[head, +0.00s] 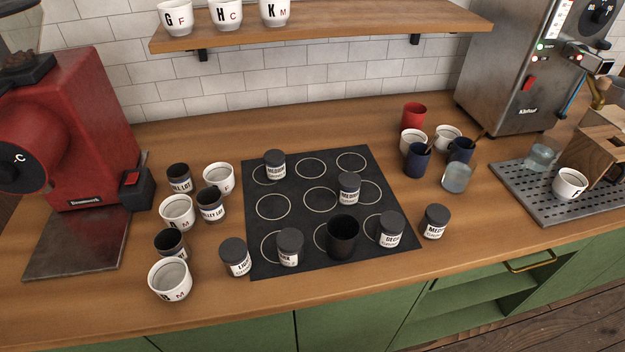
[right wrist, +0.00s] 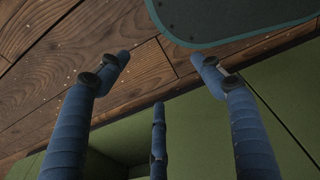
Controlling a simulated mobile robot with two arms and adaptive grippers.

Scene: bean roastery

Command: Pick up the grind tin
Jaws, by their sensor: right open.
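A plain black open-topped tin (head: 342,236) stands upright at the front middle of the dark mat (head: 320,255). It carries no readable label, and I cannot tell for certain that it is the grind tin. Dark-lidded jars with white labels stand near it: one (head: 289,247) to its left, one (head: 391,230) to its right and one (head: 348,189) behind it. My right gripper (right wrist: 165,75) shows only in the right wrist view. Its blue fingers are spread open and empty, over the wooden floor and green cabinet fronts. My left gripper is in neither view.
White cups, such as one (head: 170,279), and small labelled tins crowd the left of the mat by the red grinder (head: 85,150). Cups and a glass (head: 456,178) stand right of it. A metal drip tray (head: 550,205) lies far right. The shelf (head: 330,28) overhangs behind.

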